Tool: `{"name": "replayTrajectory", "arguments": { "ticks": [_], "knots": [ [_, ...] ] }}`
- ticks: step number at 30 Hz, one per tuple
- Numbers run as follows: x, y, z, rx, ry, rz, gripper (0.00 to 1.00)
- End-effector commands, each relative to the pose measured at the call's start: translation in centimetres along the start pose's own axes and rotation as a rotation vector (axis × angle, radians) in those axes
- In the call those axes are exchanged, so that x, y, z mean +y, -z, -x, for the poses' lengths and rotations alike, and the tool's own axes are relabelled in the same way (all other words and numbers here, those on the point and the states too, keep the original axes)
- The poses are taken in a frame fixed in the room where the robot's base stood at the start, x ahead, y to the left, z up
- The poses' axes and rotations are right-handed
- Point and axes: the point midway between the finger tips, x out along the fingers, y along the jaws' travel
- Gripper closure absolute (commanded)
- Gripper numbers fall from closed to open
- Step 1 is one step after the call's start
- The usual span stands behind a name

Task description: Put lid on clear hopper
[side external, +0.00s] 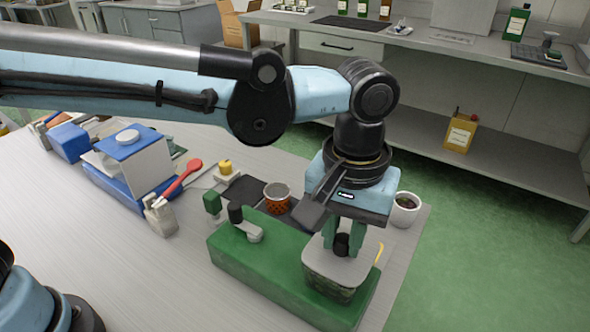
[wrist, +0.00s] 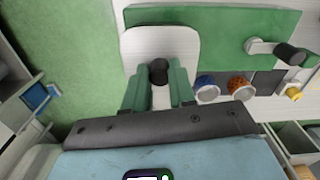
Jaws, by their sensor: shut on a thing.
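My gripper (side external: 342,243) is shut on the black knob (side external: 341,246) of a pale flat lid (side external: 314,262) with rounded corners. The lid is roughly level over the mouth of the clear hopper (side external: 328,289), which is set in the green machine body (side external: 240,262). The lid appears to cover the hopper, but I cannot tell whether it touches the rim. In the wrist view, my green fingers (wrist: 157,88) flank the knob (wrist: 158,70), and the lid (wrist: 160,40) hides the hopper beneath it.
A crank (side external: 247,230) stands on the machine's left part. A cup of orange-brown pieces (side external: 277,199) is behind the machine, and a white cup with dark contents (side external: 404,209) is near the table edge.

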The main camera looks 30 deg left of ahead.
Motion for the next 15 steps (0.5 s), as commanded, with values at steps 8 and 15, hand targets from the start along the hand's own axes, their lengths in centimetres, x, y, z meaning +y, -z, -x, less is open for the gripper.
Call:
{"name": "replayTrajectory", "arguments": {
  "ticks": [8, 15],
  "knots": [
    [0.00, 0.00, -0.32, 0.000, 0.000, 0.000, 0.95],
    [0.00, -0.01, -0.30, 0.000, 0.000, 0.000, 0.60]
  ]
}}
